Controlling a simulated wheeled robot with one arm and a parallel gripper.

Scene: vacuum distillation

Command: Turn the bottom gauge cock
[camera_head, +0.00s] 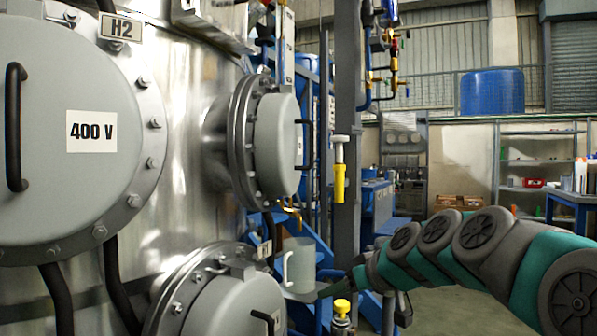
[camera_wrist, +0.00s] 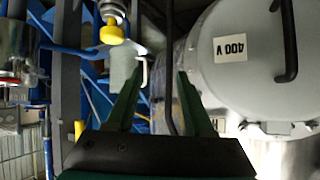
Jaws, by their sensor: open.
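A yellow knob (camera_head: 342,306) on a pale fitting, which looks like the bottom gauge cock, is low at the centre of the head view. In the upside-down wrist view the yellow knob (camera_wrist: 110,33) is at the upper left, beyond and to the left of my fingers. A yellow fitting with a white cap (camera_head: 339,183) is above it in the head view. My gripper (camera_wrist: 160,72) is open and empty, its two green fingers apart. In the head view it is partly hidden near the lower knob; I see no contact with the knob.
A pale grey jug (camera_head: 298,264) stands beside my gripper, close behind the left finger in the wrist view. The large steel vessel (camera_head: 182,130) with grey round covers fills the left. Blue steps and a grey post (camera_head: 349,90) stand close by. Open floor lies to the right.

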